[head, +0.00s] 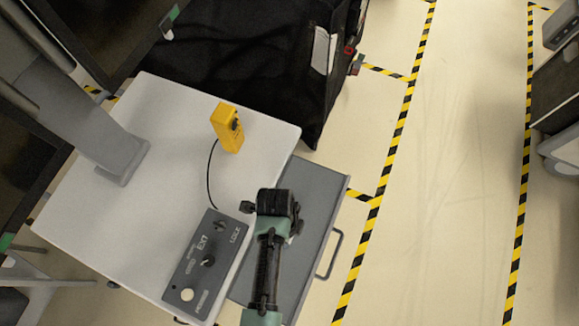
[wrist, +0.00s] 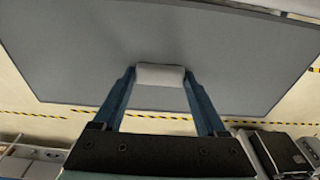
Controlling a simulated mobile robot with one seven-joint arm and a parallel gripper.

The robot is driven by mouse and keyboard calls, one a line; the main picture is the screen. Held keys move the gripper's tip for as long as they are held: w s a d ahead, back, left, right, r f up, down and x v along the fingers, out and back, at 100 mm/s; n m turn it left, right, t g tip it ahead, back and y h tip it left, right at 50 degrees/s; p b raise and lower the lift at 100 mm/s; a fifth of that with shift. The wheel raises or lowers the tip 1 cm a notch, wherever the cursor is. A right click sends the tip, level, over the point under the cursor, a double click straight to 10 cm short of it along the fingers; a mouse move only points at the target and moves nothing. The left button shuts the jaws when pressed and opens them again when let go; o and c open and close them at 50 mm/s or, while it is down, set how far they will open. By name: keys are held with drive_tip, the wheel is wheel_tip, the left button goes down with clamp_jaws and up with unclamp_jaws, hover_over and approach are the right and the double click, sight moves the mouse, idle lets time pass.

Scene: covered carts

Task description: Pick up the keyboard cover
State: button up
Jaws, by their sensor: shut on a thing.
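The keyboard cover appears to be the flat grey panel (head: 320,195) beside the white cart top in the head view. It fills much of the wrist view (wrist: 75,60). A small pale block (wrist: 160,76), like a grip on the panel, sits between my fingertips. My gripper (head: 280,208) is over the panel's left side, close to the cart top's edge. Its two blue fingers are shut on the pale block. In the head view the fingertips are hidden by the wrist. I cannot tell whether the panel is raised off what lies under it.
The white cart top (head: 140,200) carries a grey control box (head: 207,262), a yellow handheld device (head: 228,127) with a black cable, and a monitor stand (head: 110,150). A metal handle (head: 331,255) shows at the panel's right. A black-covered cart (head: 240,60) stands behind. Open floor (head: 460,150) lies right.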

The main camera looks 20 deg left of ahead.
drive_tip(key=shift+r+p, duration=1.3)
drive_tip(key=shift+r, duration=0.15)
drive_tip(key=shift+r, duration=0.1)
